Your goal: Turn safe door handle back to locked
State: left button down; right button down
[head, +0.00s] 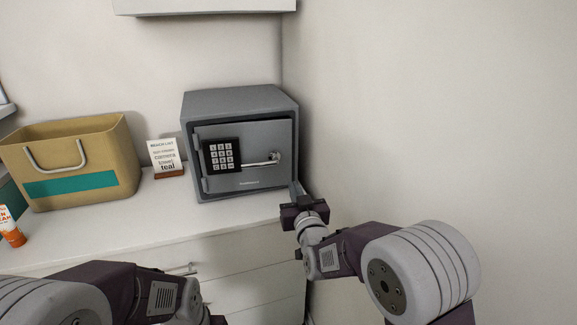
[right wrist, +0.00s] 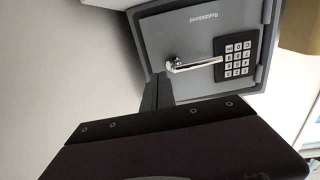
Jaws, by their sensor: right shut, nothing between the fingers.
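The grey safe (head: 240,101) stands on the white counter against the back wall, its door (head: 258,180) facing me and looking closed or nearly so. Its silver lever handle (head: 260,163) lies almost level, reaching left from its round hub toward the black keypad (head: 222,155). In the right wrist view, turned upside down, the handle (right wrist: 195,63) and keypad (right wrist: 233,57) also show. My right gripper (head: 297,188) is shut and empty at the safe's lower right front corner, apart from the handle. In the right wrist view its fingers (right wrist: 157,91) overlap the door's edge. My left gripper is out of view.
A tan bin (head: 110,150) with a teal stripe and a small sign (head: 164,153) stand left of the safe. An orange-and-white bottle (head: 10,228) is at the far left. The counter (head: 150,222) before the safe is clear. A wall (head: 430,130) rises close on the right.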

jog(key=p, duration=0.5)
send_near(284, 161)
jog(key=b+x, duration=0.1)
jog(key=x, duration=0.4)
jog(key=shift+w+a+f, duration=0.1)
jog(key=shift+w+a, duration=0.05)
jog(key=shift+w, duration=0.25)
jog(key=shift+w+a, duration=0.1)
jog(key=shift+w, duration=0.4)
